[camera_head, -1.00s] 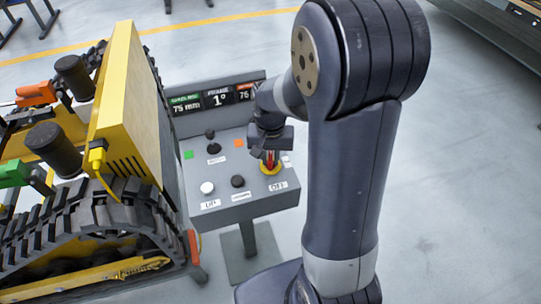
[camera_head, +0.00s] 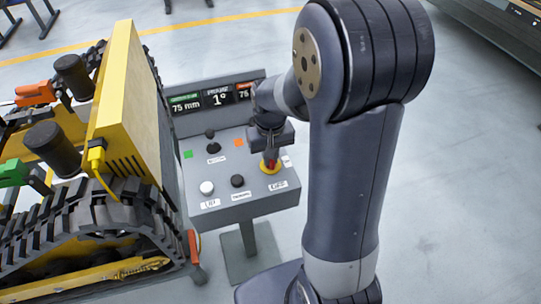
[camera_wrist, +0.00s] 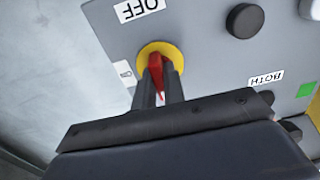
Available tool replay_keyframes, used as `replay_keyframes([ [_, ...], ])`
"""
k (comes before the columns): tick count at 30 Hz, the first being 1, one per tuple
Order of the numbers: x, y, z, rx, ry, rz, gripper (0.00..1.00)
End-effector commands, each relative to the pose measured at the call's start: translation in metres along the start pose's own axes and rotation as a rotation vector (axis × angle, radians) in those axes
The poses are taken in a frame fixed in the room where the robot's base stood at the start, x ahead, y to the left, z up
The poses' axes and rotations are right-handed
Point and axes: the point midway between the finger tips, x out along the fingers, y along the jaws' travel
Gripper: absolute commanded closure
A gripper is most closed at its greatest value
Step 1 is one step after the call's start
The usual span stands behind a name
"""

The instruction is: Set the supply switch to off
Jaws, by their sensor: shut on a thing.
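The supply switch is a red handle (camera_wrist: 156,72) on a round yellow base (camera_wrist: 172,52) in the wrist view, next to a label reading OFF (camera_wrist: 138,8). In the head view the yellow base (camera_head: 271,168) sits at the right of the grey control panel (camera_head: 240,208). My gripper (camera_wrist: 158,88) is shut on the red handle, with its dark fingers on either side of it. In the head view my gripper (camera_head: 270,155) stands over the switch and hides most of the handle. The handle's exact setting is hard to tell.
The panel also carries a white button (camera_head: 207,188), a black button (camera_head: 237,181) and a black knob (camera_head: 213,147). Display screens (camera_head: 218,97) stand behind. A yellow tracked carrier (camera_head: 120,110) is close on the left. The floor at right is clear.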

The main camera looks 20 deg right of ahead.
Motion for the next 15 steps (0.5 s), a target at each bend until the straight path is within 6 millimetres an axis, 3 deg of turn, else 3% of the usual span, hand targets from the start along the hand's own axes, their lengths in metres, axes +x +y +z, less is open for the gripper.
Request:
replay_keyframes([
  [9,-0.0005,0.0,-0.0002,-0.01,0.0,0.0,1.0],
  [10,-0.0006,0.0,-0.0002,-0.01,0.0,0.0,0.88],
  [15,-0.0004,0.0,-0.0002,-0.009,0.0,0.0,0.74],
])
